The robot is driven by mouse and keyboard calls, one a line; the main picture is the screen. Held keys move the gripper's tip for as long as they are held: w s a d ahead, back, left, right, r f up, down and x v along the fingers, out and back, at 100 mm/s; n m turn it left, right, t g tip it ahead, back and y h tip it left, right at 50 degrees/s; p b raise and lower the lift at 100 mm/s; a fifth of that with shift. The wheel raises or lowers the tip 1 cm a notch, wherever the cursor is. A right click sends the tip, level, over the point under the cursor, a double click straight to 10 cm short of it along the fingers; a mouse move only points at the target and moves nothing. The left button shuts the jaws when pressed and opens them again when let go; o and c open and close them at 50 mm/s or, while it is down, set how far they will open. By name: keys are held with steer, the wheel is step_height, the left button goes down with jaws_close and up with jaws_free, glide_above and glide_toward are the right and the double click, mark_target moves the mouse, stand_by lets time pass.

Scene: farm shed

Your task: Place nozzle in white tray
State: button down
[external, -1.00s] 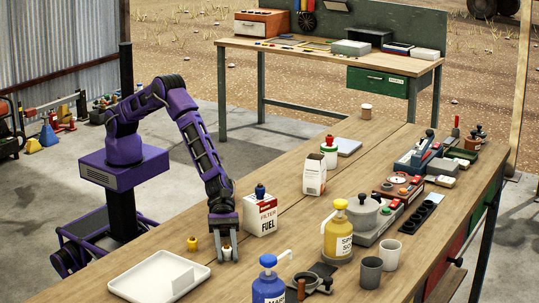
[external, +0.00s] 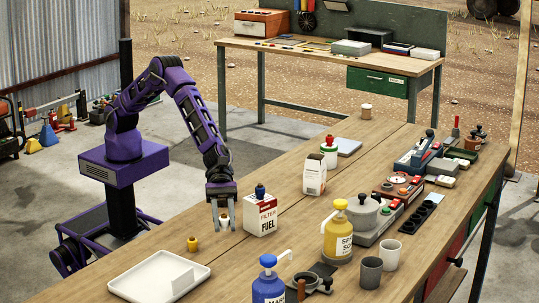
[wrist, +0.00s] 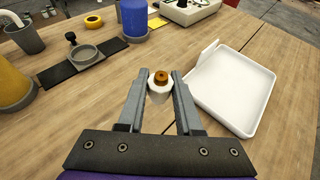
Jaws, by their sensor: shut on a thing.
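The nozzle, a small white cone with an orange-brown top, is between my fingertips in the wrist view (wrist: 154,97). My gripper (external: 223,217) is shut on it and holds it above the wooden table. My fingers also show in the wrist view (wrist: 160,88). The white tray (external: 134,289) lies on the table at the front left, below and left of my gripper in the external view. In the wrist view the tray (wrist: 238,124) is to the right of the nozzle. A white upright card-like piece (external: 182,282) stands at the tray's right side.
A small yellow fitting (external: 193,245) stands on the table between my gripper and the tray. The fuel filter box (external: 262,218) is close on the right. A blue bottle (external: 269,288) and a yellow bottle (external: 339,238) stand in front and to the right.

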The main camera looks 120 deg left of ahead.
steer(key=s+d+r+m+g+h+p, duration=0.2)
steer(key=s+d+m+g+p, duration=0.35)
steer(key=d, duration=0.75)
steer(key=n+t, duration=0.1)
steer(key=n, duration=0.1)
glide_above(166, 269)
step_height(166, 269, down, 6)
steer(key=shift+d+r+p, duration=0.1)
steer(key=shift+r+p, duration=0.1)
steer(key=shift+p, duration=0.15)
steer(key=shift+m+t, duration=0.25)
steer(key=shift+t, duration=0.1)
steer(key=shift+f, duration=2.35)
steer(key=shift+f, duration=0.2)
steer(key=c, duration=0.6)
jaws_free()
steer(key=shift+r, duration=0.1)
